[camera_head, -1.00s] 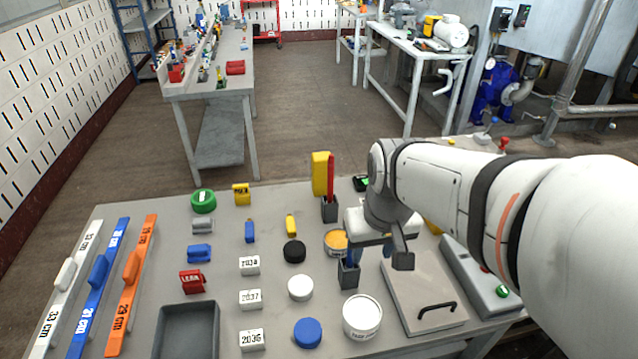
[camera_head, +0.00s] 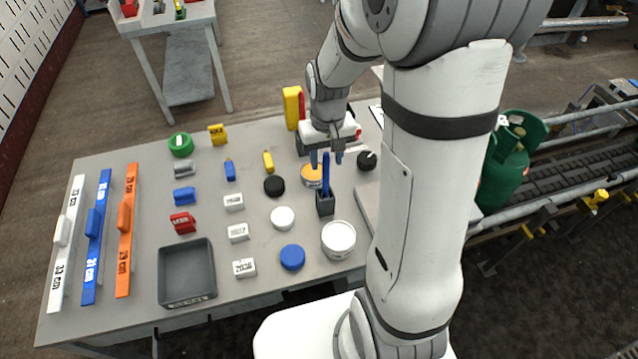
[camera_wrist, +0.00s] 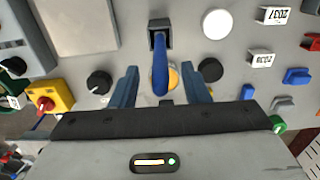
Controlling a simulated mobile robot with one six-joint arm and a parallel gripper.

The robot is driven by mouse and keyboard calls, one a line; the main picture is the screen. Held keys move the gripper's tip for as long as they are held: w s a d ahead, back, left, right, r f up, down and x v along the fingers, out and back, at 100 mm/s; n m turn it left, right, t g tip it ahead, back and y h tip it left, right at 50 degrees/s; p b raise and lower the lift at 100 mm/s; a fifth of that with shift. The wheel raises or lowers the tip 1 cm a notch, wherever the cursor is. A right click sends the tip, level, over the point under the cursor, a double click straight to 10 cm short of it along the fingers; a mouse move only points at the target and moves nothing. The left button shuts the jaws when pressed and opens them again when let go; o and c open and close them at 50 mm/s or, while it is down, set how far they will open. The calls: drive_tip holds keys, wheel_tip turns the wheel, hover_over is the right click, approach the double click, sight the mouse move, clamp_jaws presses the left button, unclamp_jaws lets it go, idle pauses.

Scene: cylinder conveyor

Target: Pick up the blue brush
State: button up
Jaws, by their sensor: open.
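My gripper (camera_head: 326,158) is open and points down, at or just behind the top of the brush. In the wrist view my gripper (camera_wrist: 166,88) shows its fingers apart on both sides of the brush, with gaps between. Contact cannot be seen.
A white tub (camera_head: 338,240), white disc (camera_head: 283,218), blue disc (camera_head: 292,257) and black disc (camera_head: 274,186) are nearby. A grey tray (camera_head: 187,272) lies front left. A green gas cylinder (camera_head: 505,165) stands by the conveyor at right.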

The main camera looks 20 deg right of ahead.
sight(326, 185)
drive_tip(key=shift+f, duration=1.25)
drive_tip(key=shift+c, duration=0.5)
clamp_jaws()
